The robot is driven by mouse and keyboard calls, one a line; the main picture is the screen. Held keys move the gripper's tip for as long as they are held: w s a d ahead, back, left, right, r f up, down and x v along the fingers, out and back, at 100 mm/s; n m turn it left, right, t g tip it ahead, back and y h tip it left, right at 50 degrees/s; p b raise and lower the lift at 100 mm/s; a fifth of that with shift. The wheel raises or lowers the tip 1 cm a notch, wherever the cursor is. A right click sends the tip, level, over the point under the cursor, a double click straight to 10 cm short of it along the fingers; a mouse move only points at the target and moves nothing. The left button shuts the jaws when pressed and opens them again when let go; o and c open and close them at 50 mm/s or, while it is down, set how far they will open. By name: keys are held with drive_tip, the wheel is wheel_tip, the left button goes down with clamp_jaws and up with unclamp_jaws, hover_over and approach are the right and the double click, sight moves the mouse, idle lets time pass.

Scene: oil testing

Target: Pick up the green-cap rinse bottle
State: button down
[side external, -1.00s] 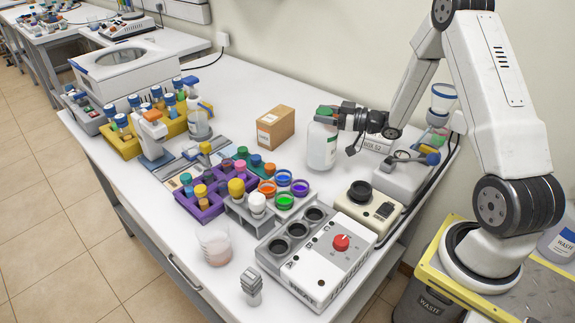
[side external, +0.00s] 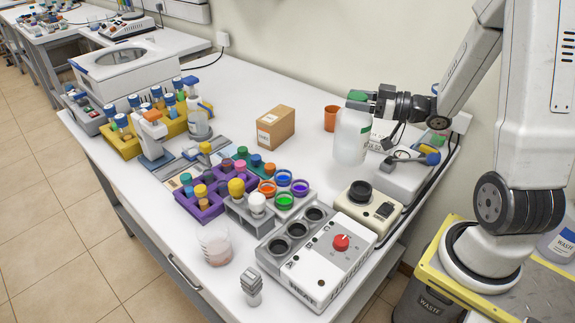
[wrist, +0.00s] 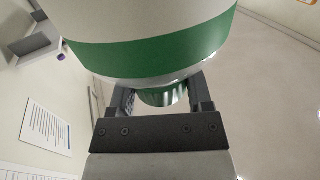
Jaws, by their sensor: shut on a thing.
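The rinse bottle (side external: 350,138) is white and translucent with a green cap (side external: 357,96), and stands upright in my gripper. My gripper (side external: 360,100) is shut on it at the cap. In the side view the bottle appears raised over the back right of the bench, though its base gap is hard to judge. In the wrist view the bottle's white body with a green band (wrist: 155,45) fills the top, and the green cap (wrist: 163,97) lies between the two fingers (wrist: 163,100).
An orange cup (side external: 331,118) stands left of the bottle and a cardboard box (side external: 276,127) further left. A grey-white device (side external: 400,175) is close on the right. A heater block (side external: 325,260), colourful vials and racks fill the front.

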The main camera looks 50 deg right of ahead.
drive_tip(key=shift+s+a+r, duration=0.2)
drive_tip(key=shift+s+r, duration=0.15)
drive_tip(key=shift+s, duration=0.35)
drive_tip(key=shift+s+a+r, duration=0.2)
drive_tip(key=shift+s+r, duration=0.1)
drive_tip(key=shift+s, duration=0.35)
